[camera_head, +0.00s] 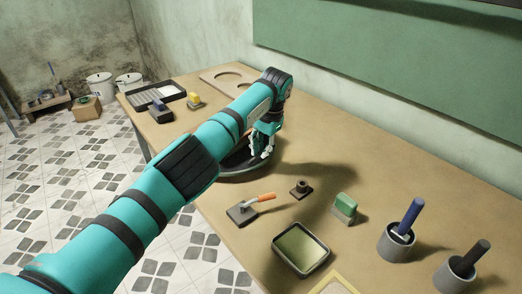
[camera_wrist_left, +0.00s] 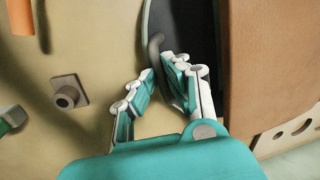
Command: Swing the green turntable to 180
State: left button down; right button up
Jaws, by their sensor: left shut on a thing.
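A round turntable (camera_head: 238,174) sits on the table near its front edge, partly hidden behind my left arm. Its visible part looks dark grey; I see no green on it and no angle mark. In the left wrist view the turntable's rim and dark top (camera_wrist_left: 190,25) show at the upper middle. A curved grey peg (camera_wrist_left: 155,44) stands at its rim. My left gripper (camera_head: 262,152) is low over the turntable. In the left wrist view its fingers (camera_wrist_left: 158,68) are shut at the grey peg; the exact contact is partly hidden. My right gripper is not in view.
A trowel with an orange handle (camera_head: 264,198), a small dark knob block (camera_head: 301,189), a green-topped block (camera_head: 344,205), a tray (camera_head: 301,249) and two grey cups (camera_head: 396,244) lie to the right. A brown surface (camera_wrist_left: 272,65) fills the wrist view's right.

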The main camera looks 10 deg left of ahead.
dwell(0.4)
pick_arm(q)
jog(key=c, duration=1.4)
grip_release()
jog(key=r, duration=0.4)
jog(key=d+r, duration=0.1)
jog(key=r, duration=0.3)
jog(key=s+d+r, duration=0.1)
jog(key=r, duration=0.2)
jog(key=shift+d+r, duration=0.15)
jog(key=shift+r, duration=0.25)
